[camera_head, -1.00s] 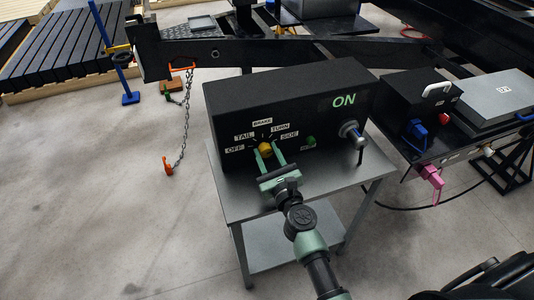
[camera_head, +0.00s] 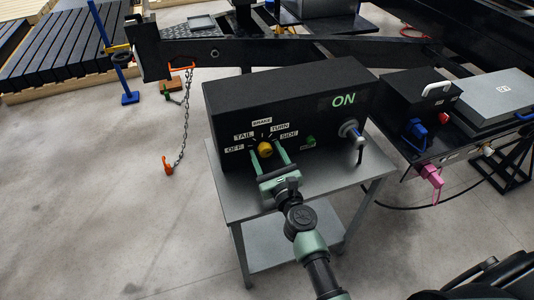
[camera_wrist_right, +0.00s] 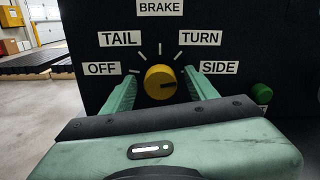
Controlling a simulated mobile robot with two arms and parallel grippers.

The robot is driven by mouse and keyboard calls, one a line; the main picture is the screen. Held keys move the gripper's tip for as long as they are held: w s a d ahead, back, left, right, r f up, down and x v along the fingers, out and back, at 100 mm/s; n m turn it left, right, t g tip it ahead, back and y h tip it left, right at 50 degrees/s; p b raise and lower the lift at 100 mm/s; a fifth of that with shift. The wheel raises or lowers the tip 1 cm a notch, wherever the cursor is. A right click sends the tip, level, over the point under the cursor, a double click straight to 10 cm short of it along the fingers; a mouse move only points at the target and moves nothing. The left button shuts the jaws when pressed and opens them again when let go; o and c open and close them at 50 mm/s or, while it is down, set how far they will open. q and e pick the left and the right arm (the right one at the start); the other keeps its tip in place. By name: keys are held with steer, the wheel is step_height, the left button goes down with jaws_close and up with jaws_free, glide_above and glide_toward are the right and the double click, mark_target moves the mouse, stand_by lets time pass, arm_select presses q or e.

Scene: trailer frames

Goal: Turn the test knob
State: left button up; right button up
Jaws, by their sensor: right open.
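The yellow test knob (camera_head: 265,149) sits on the front of a black test box (camera_head: 290,95) with OFF, TAIL, BRAKE, TURN and SIDE labels around it. In the right wrist view the knob (camera_wrist_right: 158,82) has a dark mark pointing right, toward the SIDE label (camera_wrist_right: 219,67). My right gripper (camera_head: 268,154) is open, with its green fingers on either side of the knob. In the right wrist view gaps show between the knob and both fingers (camera_wrist_right: 159,78). My left gripper is not in view.
The box stands on a grey metal table (camera_head: 236,204) and shows a green ON sign (camera_head: 343,100). A green button (camera_head: 311,140) and a round connector with a blue part (camera_head: 351,130) are right of the knob. A chain (camera_head: 184,130) hangs at left.

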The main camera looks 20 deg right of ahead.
steer(key=s+b, duration=0.1)
steer(key=s, duration=0.6)
steer(key=shift+s+d, duration=0.15)
steer(key=shift+s, duration=0.15)
